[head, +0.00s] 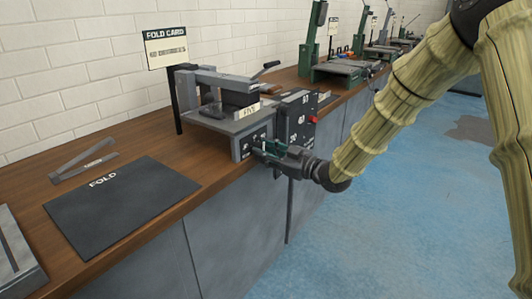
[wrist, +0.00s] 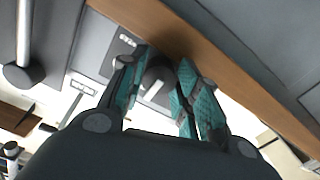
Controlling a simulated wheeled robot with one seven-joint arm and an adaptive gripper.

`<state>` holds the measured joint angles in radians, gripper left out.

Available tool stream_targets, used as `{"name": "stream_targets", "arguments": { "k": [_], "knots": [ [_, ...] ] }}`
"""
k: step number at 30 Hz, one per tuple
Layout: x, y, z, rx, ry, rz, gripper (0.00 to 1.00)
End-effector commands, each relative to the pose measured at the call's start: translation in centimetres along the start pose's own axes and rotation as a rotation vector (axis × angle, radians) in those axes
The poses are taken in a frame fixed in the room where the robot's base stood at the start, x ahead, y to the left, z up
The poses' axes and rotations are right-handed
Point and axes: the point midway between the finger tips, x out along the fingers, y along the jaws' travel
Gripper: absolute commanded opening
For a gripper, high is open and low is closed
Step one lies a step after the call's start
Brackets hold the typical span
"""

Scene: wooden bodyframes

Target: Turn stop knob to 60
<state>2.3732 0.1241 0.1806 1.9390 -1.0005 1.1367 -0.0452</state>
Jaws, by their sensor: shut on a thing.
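My gripper (head: 268,152) reaches in from the right to the front panel of a grey machine (head: 243,122). In the wrist view its two teal-padded fingers (wrist: 163,62) stand on either side of a dark round knob (wrist: 156,76) and are shut on it. A pale line shows on the knob. The knob sits on a grey panel (wrist: 117,55) with small white marks. Fingers hide much of it, and I cannot read its setting. In the head view the gripper covers the knob.
A dark panel with white numbers (head: 298,108) and a red button (head: 313,119) is right beside the gripper. A dark FOLD mat (head: 120,205) lies on the wooden bench (head: 150,132) at left. A FOLD CARD sign (head: 166,47) stands behind. Blue floor (head: 400,240) is open at right.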

Motion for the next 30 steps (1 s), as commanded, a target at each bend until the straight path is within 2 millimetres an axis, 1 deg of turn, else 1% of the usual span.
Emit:
{"name": "stream_targets", "arguments": {
  "k": [16, 17, 18, 20, 30],
  "knots": [
    [-0.05, -0.05, 0.13, -0.023, -0.002, -0.001, 0.08],
    [-0.05, -0.05, 0.14, -0.023, -0.002, -0.001, 0.36],
    [-0.06, -0.05, 0.13, -0.023, -0.002, -0.001, 0.43],
    [-0.05, -0.04, 0.11, -0.023, -0.002, -0.001, 0.54],
    [-0.11, 0.01, 0.03, -0.023, -0.001, 0.0, 0.54]
  ]
}}
